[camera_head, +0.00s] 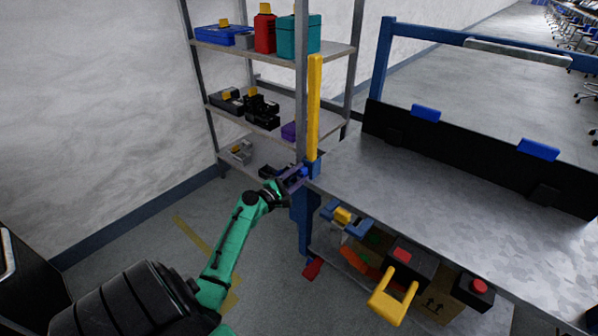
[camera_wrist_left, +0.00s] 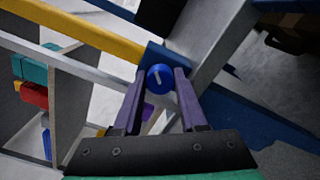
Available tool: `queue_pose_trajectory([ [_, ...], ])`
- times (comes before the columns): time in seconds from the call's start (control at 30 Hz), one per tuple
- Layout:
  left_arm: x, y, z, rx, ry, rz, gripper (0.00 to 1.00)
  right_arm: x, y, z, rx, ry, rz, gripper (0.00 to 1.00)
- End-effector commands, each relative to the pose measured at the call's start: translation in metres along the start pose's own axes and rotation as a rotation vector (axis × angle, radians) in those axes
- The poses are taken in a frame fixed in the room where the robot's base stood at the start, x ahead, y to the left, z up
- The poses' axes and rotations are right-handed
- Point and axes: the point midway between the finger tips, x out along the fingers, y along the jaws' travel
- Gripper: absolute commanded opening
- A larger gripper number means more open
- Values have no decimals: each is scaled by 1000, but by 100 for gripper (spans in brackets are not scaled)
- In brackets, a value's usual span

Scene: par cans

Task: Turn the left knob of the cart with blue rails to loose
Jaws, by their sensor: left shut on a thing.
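The cart (camera_head: 400,180) has a grey metal top, blue rails and blue legs. Its left knob (camera_head: 304,172) is small, round and blue, at the top's left corner by a blue bracket. In the left wrist view the knob (camera_wrist_left: 160,80) faces me, with a short, slightly tilted white mark. My left gripper (camera_head: 293,181) is shut on the knob, with one purple finger on each side of it, as the left wrist view (camera_wrist_left: 160,84) shows. The knob's setting cannot be read from any label. My right gripper is not in view.
A yellow bar (camera_head: 314,105) rises above the knob. A grey shelf rack (camera_head: 330,52) with tool cases stands behind it. Two blue clips (camera_head: 538,150) sit on the cart's black back panel. Tools and boxes fill the lower shelf. The cart's top is clear.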

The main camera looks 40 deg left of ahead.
Motion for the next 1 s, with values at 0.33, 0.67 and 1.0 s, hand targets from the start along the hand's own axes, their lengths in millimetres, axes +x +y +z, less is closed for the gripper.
queue_pose_trajectory([
  [0.33,0,2,1,-318,3,-1,0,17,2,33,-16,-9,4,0],
  [0.67,-1,1,0,-524,4,-1,0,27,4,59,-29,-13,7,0],
  [1.0,-1,-1,-1,-598,3,-3,0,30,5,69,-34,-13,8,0],
])
